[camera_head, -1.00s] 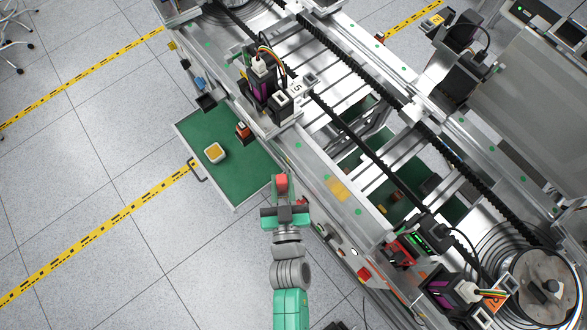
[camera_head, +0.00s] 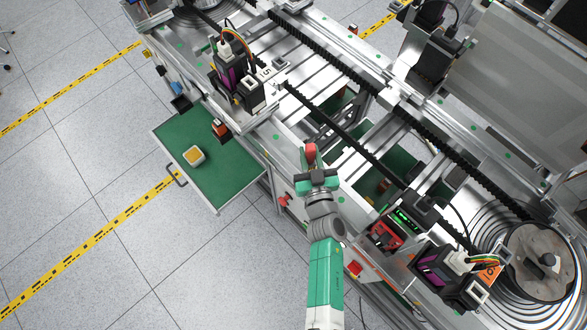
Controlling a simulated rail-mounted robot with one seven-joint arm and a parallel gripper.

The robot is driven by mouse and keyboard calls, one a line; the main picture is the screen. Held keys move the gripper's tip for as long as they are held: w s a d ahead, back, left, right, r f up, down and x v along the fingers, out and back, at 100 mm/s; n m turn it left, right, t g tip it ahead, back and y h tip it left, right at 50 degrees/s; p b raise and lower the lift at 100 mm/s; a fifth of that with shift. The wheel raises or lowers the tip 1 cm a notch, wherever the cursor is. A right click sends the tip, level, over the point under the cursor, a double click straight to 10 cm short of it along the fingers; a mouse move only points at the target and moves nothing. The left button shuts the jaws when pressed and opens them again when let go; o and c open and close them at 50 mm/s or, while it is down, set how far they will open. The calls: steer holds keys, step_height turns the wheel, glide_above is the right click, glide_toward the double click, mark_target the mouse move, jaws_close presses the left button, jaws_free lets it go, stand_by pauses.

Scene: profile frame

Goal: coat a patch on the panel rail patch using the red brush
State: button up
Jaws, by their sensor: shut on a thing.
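My gripper (camera_head: 316,174) is shut on the red brush (camera_head: 311,152), whose red end sticks out past the jaws. They are over the light metal side rail of the machine. The yellow patch on the rail is not visible now; my gripper and wrist cover that stretch of rail. I cannot tell whether the brush touches the rail. A small white container with a yellow top (camera_head: 194,155) sits on the green tray (camera_head: 215,184) at the left.
An orange-and-black item (camera_head: 220,128) stands at the tray's far edge. A black-and-purple unit (camera_head: 237,85) stands on the frame beyond it. A red device with a green display (camera_head: 388,233) is right of my wrist. Open floor lies at left.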

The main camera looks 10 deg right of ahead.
mark_target(310, 168)
steer(key=shift+w+f, duration=0.15)
steer(key=shift+f, duration=0.1)
step_height(310, 168, down, 8)
steer(key=b, duration=0.8)
steer(key=shift+r, duration=0.2)
steer(key=w+d, duration=0.2)
steer(key=d, duration=0.1)
steer(key=shift+d+b, duration=0.2)
steer(key=shift+b, duration=0.15)
steer(key=a, duration=0.1)
steer(key=s+a, duration=0.1)
steer(key=a, duration=0.1)
steer(key=shift+s+r, duration=0.3)
steer(key=shift+s, duration=0.1)
steer(key=r+p, duration=0.2)
steer(key=shift+s+a+r+p, duration=0.1)
steer(key=shift+a+r+p, duration=0.05)
steer(key=shift+a+p, duration=0.15)
step_height(310, 168, up, 5)
steer(key=p, duration=0.6)
steer(key=shift+r, duration=0.2)
